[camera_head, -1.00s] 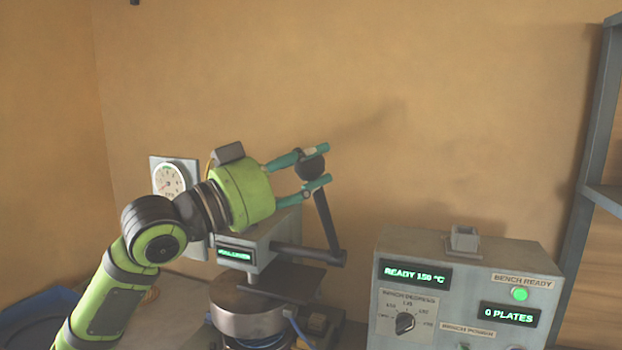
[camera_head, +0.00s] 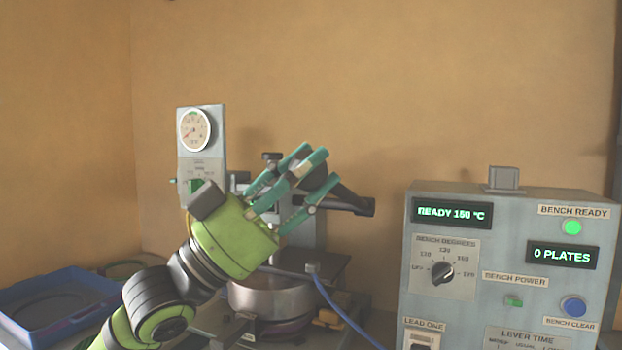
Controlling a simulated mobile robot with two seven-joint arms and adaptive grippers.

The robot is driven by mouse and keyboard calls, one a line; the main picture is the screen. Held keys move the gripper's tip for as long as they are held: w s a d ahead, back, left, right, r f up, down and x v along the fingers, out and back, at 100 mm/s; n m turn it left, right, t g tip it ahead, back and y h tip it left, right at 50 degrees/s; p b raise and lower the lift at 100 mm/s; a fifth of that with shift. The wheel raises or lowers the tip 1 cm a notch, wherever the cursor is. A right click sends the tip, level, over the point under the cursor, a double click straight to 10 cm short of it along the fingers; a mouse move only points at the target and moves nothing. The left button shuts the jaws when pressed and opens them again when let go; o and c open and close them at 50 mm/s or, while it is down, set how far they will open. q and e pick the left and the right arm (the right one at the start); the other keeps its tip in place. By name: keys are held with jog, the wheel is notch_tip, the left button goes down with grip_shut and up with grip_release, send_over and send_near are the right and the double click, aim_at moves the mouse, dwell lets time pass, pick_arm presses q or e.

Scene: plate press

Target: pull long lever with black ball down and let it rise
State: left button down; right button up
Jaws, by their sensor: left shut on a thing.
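The long lever (camera_head: 350,196) slants from its pivot at the right of the press up and left to its black ball (camera_head: 316,178). The lever is tilted well over, with the ball only a little above the pivot in the picture. My left gripper (camera_head: 316,176) is shut on the black ball; its teal fingers partly hide the ball. The press (camera_head: 270,296) stands behind and below my gripper, with a round metal body and a dark flat plate. My right gripper is not in view.
A control box (camera_head: 508,225) at the right shows "READY 150 °C" and "0 PLATES", with a green lamp lit. A gauge panel (camera_head: 196,130) stands behind my left arm. A blue tray (camera_head: 55,305) lies at the left. A blue cable (camera_head: 340,312) runs from the press.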

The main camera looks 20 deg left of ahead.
pick_arm(q)
notch_tip(320, 180, down, 6)
jog(key=s+m+h+b, duration=0.1)
jog(key=b, duration=0.4)
jog(key=shift+s+f+g, duration=0.15)
jog(key=shift+f+g, duration=0.1)
jog(key=shift+g, duration=0.15)
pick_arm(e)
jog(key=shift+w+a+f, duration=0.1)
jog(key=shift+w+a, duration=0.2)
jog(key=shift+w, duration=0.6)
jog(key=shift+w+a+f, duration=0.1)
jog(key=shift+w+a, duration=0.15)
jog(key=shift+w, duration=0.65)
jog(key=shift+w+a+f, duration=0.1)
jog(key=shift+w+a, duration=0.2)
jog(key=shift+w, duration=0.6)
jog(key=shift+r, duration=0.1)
pick_arm(q)
jog(key=c, duration=0.9)
grip_release()
jog(key=shift+o, duration=0.9)
